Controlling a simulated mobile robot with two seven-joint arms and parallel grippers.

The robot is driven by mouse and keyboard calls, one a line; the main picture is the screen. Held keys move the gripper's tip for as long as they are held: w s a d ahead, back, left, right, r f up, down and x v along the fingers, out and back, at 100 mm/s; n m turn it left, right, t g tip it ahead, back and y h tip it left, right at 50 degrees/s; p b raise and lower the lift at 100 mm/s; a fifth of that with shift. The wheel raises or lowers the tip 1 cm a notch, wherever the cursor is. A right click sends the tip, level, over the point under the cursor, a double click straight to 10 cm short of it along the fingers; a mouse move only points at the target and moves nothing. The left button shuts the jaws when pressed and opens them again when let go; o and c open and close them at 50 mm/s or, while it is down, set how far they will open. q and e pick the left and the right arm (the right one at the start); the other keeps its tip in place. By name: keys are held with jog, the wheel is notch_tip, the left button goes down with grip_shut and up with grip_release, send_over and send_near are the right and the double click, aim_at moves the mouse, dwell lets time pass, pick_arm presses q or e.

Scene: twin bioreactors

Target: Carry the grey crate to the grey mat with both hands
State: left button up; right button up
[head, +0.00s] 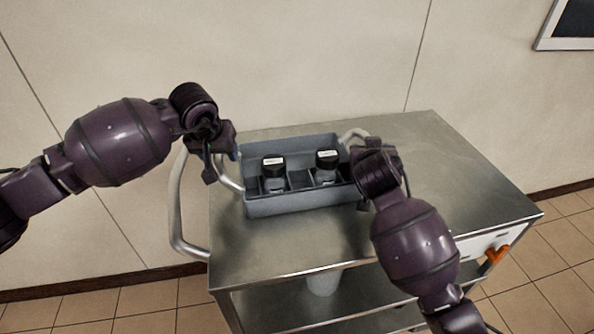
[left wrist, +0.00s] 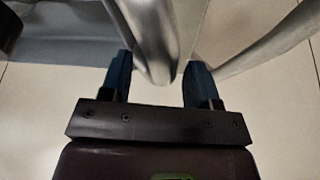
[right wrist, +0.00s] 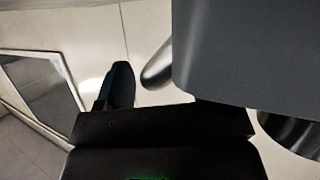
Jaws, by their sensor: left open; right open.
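The grey crate (head: 290,205) stands on the steel cart top and holds two black-capped bottles, one (head: 273,172) left and one (head: 326,167) right. My left gripper (head: 225,165) is open at the crate's left handle (head: 230,184). In the left wrist view a pale tube, apparently that handle (left wrist: 155,45), lies between the spread fingers (left wrist: 160,78). My right gripper (head: 360,185) is open at the crate's right end, largely hidden by its own wrist. The right handle (head: 352,135) shows behind it. In the right wrist view a dark grey surface, apparently the crate (right wrist: 250,50), covers one finger. I see no grey mat.
The steel cart top (head: 440,160) is bare to the right of the crate and in front of it. A bent push bar (head: 176,210) rises at the cart's left end. A pale container (head: 322,282) stands on the lower shelf. The wall is close behind.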

pick_arm(q)
jog(key=shift+w+f, duration=0.15)
jog(key=shift+f, duration=0.25)
pick_arm(e)
jog(key=shift+w+d+f, duration=0.1)
jog(key=shift+w+f, duration=0.05)
jog(key=shift+w, duration=0.2)
pick_arm(q)
grip_shut()
pick_arm(e)
grip_shut()
